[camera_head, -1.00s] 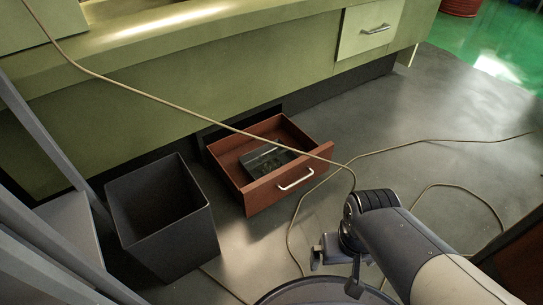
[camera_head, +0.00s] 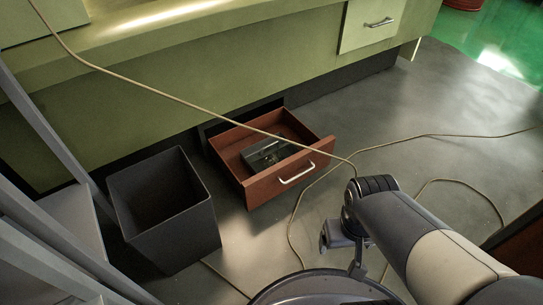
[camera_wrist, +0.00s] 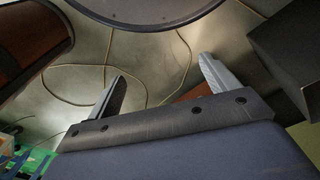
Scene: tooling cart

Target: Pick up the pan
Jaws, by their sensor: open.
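A dark grey, shallow, pan-like object (camera_head: 258,161) lies in the open red-brown drawer (camera_head: 295,178), low under the green bench. Something small and lighter seems to lie in or on it; its exact shape is too small to tell. No round pan with a handle is clearly visible. My gripper (camera_head: 340,245) is in front of the drawer, to its lower right in the head view, apart from it. In the wrist view my gripper (camera_wrist: 162,70) has its two fingers wide apart with nothing between them. The pan-like object is not recognisable in the wrist view.
A dark open bin (camera_head: 165,215) stands left of the drawer; a grey frame (camera_head: 50,130) rises at the far left. A long cable (camera_head: 430,136) crosses the view and loops over the floor. The green bench (camera_head: 200,85) stands behind. The grey floor at right is mostly clear.

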